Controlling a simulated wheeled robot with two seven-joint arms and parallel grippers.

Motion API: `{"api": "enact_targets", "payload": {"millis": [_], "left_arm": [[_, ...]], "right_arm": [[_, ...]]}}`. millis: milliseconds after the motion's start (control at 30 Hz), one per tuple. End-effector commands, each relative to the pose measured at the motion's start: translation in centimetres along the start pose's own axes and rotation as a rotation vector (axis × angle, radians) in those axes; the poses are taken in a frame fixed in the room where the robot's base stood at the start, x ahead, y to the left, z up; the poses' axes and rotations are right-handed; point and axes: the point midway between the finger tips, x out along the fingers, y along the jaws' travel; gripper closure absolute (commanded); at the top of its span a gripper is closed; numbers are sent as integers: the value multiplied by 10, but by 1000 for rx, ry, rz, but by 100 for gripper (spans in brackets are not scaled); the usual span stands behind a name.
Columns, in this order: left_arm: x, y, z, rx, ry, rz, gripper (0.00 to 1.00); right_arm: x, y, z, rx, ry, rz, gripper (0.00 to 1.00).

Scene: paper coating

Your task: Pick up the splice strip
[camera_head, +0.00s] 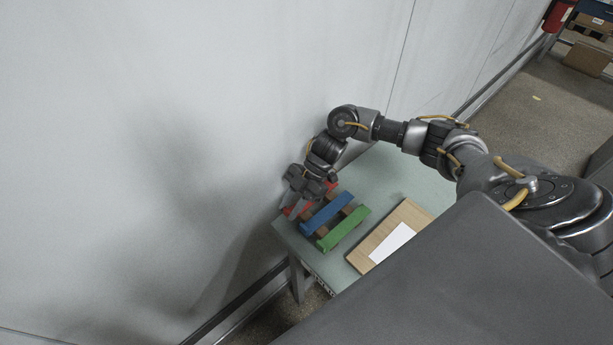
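A red strip (333,186) lies at the left end of a small wooden rack (349,209) on a pale green table, mostly hidden by my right gripper. A blue strip (327,214) and a green strip (344,228) lie beside it on the rack, parallel to it. Which one is the splice strip, I cannot tell by sight. My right gripper (299,210) points down at the red strip, its fingers at or very close to it. Whether they are closed on it is not clear. My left gripper is not in view.
A wooden board (407,217) with a white sheet (391,242) on it lies right of the rack on the table (374,176). A pale wall (200,120) stands close behind and left of the table. A red extinguisher (557,15) is far off at top right.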

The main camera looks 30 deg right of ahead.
Motion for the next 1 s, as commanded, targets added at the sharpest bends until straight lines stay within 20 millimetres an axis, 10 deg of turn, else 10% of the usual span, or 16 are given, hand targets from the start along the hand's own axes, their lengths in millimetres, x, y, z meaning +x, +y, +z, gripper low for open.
{"api": "enact_targets", "payload": {"millis": [667,1000], "left_arm": [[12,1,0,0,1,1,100],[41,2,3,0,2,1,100]], "right_arm": [[-10,0,-9,-5,0,2,95],[-95,-18,-27,-4,-5,6,95]]}}
